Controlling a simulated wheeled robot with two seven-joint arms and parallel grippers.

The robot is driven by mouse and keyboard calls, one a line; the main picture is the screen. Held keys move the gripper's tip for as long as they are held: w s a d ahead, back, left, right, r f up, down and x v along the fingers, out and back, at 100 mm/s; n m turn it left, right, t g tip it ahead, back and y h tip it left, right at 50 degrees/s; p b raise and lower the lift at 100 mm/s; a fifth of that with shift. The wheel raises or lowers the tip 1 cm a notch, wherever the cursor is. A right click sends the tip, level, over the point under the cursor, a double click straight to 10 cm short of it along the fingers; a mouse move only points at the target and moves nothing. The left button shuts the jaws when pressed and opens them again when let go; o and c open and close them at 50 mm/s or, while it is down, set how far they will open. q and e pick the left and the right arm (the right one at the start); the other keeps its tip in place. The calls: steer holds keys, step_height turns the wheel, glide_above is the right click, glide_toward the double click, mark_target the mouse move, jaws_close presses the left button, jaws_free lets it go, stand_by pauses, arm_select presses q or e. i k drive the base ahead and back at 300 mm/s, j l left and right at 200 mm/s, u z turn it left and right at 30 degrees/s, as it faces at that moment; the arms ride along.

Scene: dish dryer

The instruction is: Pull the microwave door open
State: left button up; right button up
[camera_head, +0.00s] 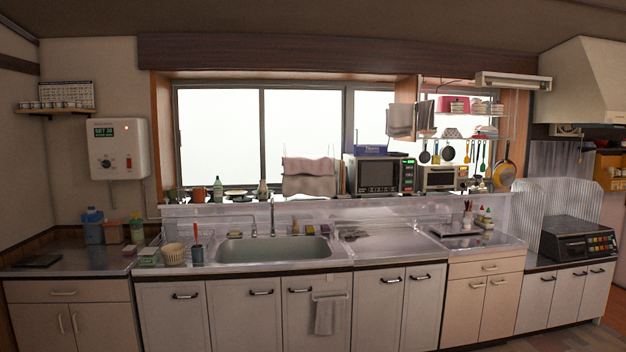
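The microwave (379,175) stands on the ledge behind the counter, right of the window's middle. It has a dark door window on its front, and a control strip with a small green display on its right side. Its door looks shut. A blue box lies on top of it. Neither of my grippers shows in the head view, and no part of my arms is visible.
A toaster oven (441,178) sits right of the microwave, under a hanging rack with utensils. A towel (309,176) hangs to its left. The sink (272,248) and counter lie in front of the ledge. A stove-like appliance (578,238) stands at the far right.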

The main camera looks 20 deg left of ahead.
mark_target(373, 175)
steer(key=u, duration=0.15)
steer(key=i+z, duration=0.3)
steer(key=i, duration=0.8)
steer(key=i+l, duration=0.1)
steer(key=i, duration=1.6)
steer(key=i+u, duration=0.35)
steer(key=i+l+u, duration=0.2)
steer(key=i+u, duration=0.15)
steer(key=i+l+u, duration=0.3)
steer(key=i+j, duration=0.05)
steer(key=i, duration=0.05)
